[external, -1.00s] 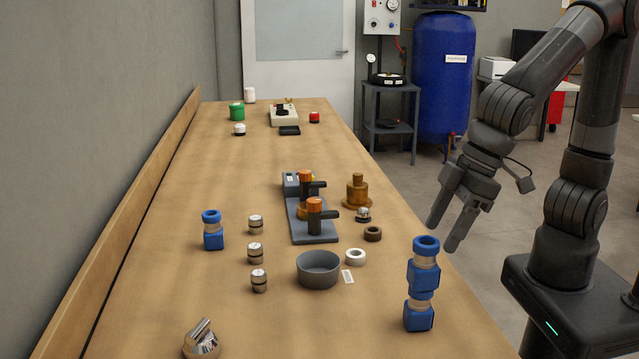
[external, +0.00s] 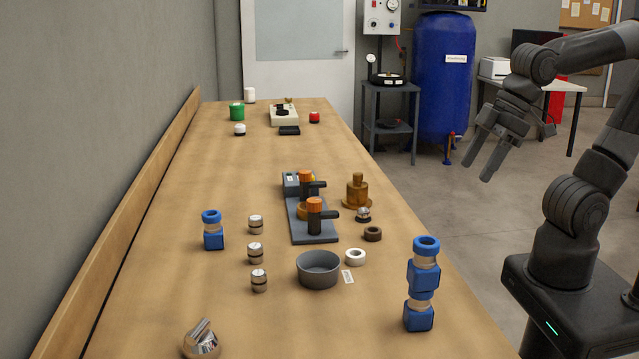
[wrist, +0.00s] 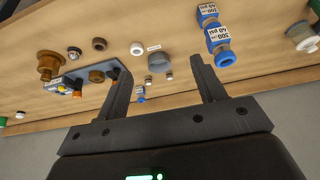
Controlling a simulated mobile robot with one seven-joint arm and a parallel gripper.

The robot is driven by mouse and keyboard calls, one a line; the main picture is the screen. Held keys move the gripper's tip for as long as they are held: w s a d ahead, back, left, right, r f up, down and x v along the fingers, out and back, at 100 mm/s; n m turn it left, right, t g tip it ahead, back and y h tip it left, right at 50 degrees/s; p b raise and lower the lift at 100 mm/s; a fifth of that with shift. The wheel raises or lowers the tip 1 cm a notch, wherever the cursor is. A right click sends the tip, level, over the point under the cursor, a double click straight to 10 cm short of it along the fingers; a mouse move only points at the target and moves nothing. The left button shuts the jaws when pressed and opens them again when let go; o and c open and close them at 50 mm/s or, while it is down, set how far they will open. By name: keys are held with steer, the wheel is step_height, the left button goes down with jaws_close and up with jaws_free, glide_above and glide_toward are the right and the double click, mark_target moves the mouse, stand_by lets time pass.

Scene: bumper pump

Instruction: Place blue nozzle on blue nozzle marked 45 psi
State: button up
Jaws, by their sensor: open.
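Two blue nozzles stand stacked at the table's front right, an upper one (external: 423,276) on a lower one (external: 418,316). In the wrist view the upper nozzle (wrist: 218,40) and lower nozzle (wrist: 207,13) carry white psi labels, too small to read surely. A third blue nozzle (external: 213,234) stands alone on the left of the table, and shows small in the wrist view (wrist: 141,94). My gripper (external: 478,172) is open and empty, in the air off the table's right edge, apart from every nozzle.
A grey bowl (external: 318,270), a white ring (external: 355,257) and a dark ring (external: 373,234) lie mid-table. Several metal fittings (external: 255,252) stand left of the bowl. A grey plate (external: 313,230) with orange-topped valves is behind.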

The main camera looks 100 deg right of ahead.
steer(key=shift+s+d+f, duration=0.1)
steer(key=shift+s+d, duration=0.4)
steer(key=shift+s, duration=0.3)
steer(key=shift+s+d+f, duration=0.1)
steer(key=shift+s+d, duration=0.35)
steer(key=shift+s, duration=0.3)
